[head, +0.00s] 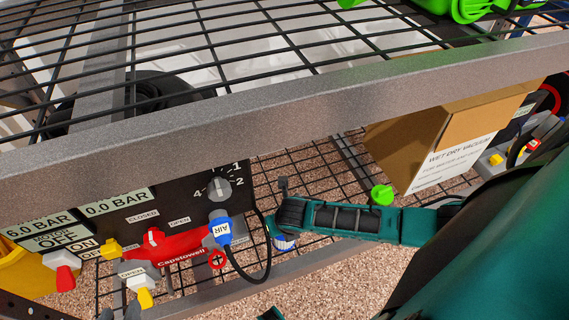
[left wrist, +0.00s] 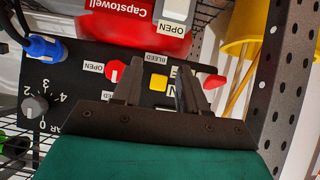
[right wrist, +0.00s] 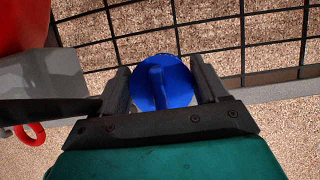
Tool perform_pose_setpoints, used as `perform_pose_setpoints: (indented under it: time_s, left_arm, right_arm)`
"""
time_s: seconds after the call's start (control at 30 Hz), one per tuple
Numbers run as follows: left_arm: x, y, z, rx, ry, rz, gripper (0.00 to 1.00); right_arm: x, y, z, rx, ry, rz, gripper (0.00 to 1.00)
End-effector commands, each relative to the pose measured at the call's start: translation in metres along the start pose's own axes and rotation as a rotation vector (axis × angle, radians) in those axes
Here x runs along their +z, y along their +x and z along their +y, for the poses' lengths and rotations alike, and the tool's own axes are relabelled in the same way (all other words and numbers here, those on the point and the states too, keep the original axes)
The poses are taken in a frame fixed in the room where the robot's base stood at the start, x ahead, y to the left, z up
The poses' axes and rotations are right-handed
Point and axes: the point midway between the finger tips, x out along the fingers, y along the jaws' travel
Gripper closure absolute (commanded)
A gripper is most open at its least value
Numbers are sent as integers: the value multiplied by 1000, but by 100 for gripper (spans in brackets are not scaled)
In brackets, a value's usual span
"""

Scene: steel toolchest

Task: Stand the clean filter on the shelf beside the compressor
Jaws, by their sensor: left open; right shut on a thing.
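The red compressor (head: 185,248), marked Capstowell and with a black control panel (head: 150,205), stands on the lower wire shelf (head: 305,165). The filter (head: 284,242) shows only in part below my right arm. In the right wrist view its round blue top (right wrist: 160,83) with a raised grip sits between the fingers of my right gripper (right wrist: 163,90), which is shut on it. The wire shelf lies beyond it. My left gripper (left wrist: 158,72) is open and empty in front of the panel, a yellow knob showing between its fingers.
A thick steel rail (head: 290,95) and upper mesh cross above. A cardboard box (head: 415,145) stands on the shelf at right. Open mesh lies between compressor and box. A yellow bucket (left wrist: 238,35) stands nearby.

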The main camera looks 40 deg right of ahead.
Motion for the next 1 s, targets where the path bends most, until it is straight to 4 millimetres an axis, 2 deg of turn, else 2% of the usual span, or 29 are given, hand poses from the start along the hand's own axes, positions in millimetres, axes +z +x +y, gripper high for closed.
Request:
perform_pose_setpoints:
  time_s: [0.03,0.1,0.33,0.6,0.63,0.9,1.0]
  left_arm:
    - [12,8,2,5,-3,-6,57]
    - [14,11,4,13,-7,-8,57]
    - [-2,8,11,27,-10,12,57]
    - [-1,10,11,27,-9,12,57]
    - [-1,10,11,27,-9,11,57]
    - [-1,10,10,25,-8,12,57]
    - [-1,10,9,24,-7,13,57]
  right_arm:
    - [-3,13,2,3,-1,-2,59]
    - [-3,18,4,4,-4,-2,59]
    - [-1,18,5,4,-8,-2,59]
    - [-3,22,5,3,-9,-2,59]
    - [-3,22,5,3,-8,-2,26]
    - [-3,21,5,3,-8,-1,2]
    - [-4,21,5,3,-8,-1,2]
